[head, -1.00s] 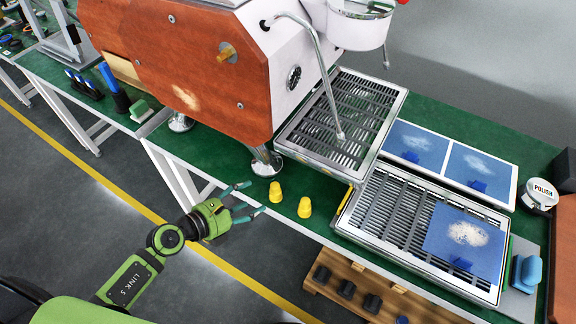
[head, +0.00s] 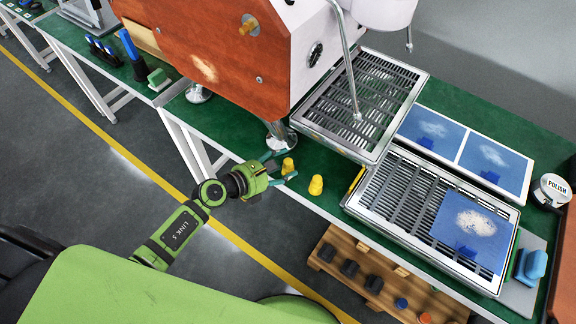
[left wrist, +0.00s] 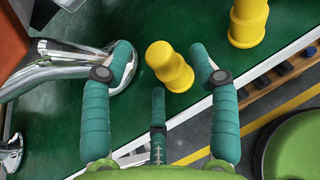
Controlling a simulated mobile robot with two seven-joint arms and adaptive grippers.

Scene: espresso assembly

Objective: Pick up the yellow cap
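Two yellow caps stand on the green table top in front of the espresso machine. In the head view the nearer-left cap (head: 288,167) is at my left gripper (head: 281,167), and the other cap (head: 316,185) stands to its right. My left gripper is open, with its teal fingers on either side of the left cap. In the left wrist view this cap (left wrist: 170,66) is between the spread fingertips, closer to the right finger, and looks tilted. Whether a finger touches it I cannot tell. The second cap (left wrist: 247,22) is at the upper right. My right gripper is not in view.
The machine's chrome foot (head: 279,136) stands close behind the fingers; it also shows in the left wrist view (left wrist: 72,68). The table's front edge is close. Slotted metal trays (head: 398,200) lie to the right. A wooden rack (head: 362,268) is below the edge.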

